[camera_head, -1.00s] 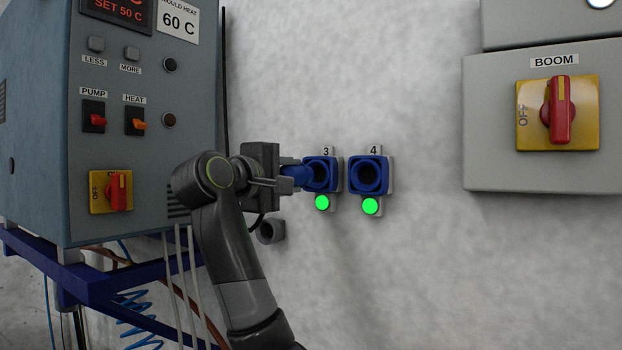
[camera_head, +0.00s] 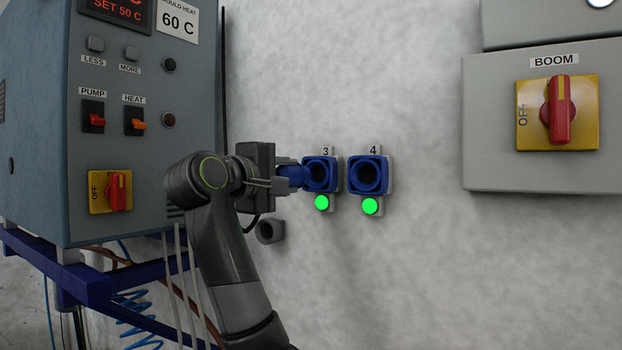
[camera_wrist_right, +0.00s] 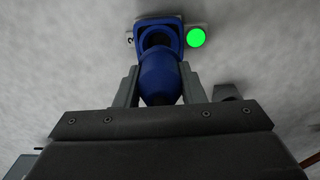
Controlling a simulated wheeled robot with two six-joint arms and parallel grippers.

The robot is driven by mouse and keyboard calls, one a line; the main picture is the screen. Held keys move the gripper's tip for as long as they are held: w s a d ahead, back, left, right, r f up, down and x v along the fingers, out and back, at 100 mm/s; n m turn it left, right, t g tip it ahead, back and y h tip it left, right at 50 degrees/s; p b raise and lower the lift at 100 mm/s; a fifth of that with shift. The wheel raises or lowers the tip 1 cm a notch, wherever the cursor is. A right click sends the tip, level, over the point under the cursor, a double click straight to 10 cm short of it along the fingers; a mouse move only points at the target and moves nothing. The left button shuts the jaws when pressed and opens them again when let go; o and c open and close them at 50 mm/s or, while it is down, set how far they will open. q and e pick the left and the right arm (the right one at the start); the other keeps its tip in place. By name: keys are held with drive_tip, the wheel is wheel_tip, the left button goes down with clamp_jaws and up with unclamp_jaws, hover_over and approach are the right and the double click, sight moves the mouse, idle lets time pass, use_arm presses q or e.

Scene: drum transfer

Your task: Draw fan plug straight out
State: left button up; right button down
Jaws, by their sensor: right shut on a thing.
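The blue fan plug (camera_head: 294,176) is in line with the blue socket 3 (camera_head: 321,174) on the wall. My right gripper (camera_head: 279,178) is shut on the plug from the left. In the right wrist view the plug (camera_wrist_right: 160,82) sits between the two fingers, and the dark opening of the socket (camera_wrist_right: 158,37) shows just beyond it. The plug's front end is at or close to the socket mouth; I cannot tell whether it is fully clear. A green light (camera_head: 322,203) is lit below the socket. My left gripper is not in view.
Socket 4 (camera_head: 368,175) is empty beside socket 3, with its own green light (camera_head: 370,206). A grey round holder (camera_head: 271,231) is on the wall below my gripper. The control cabinet (camera_head: 140,150) stands close on the left. The BOOM switch box (camera_head: 500,150) is at right.

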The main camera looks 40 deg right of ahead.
drive_tip(key=shift+v, duration=1.9)
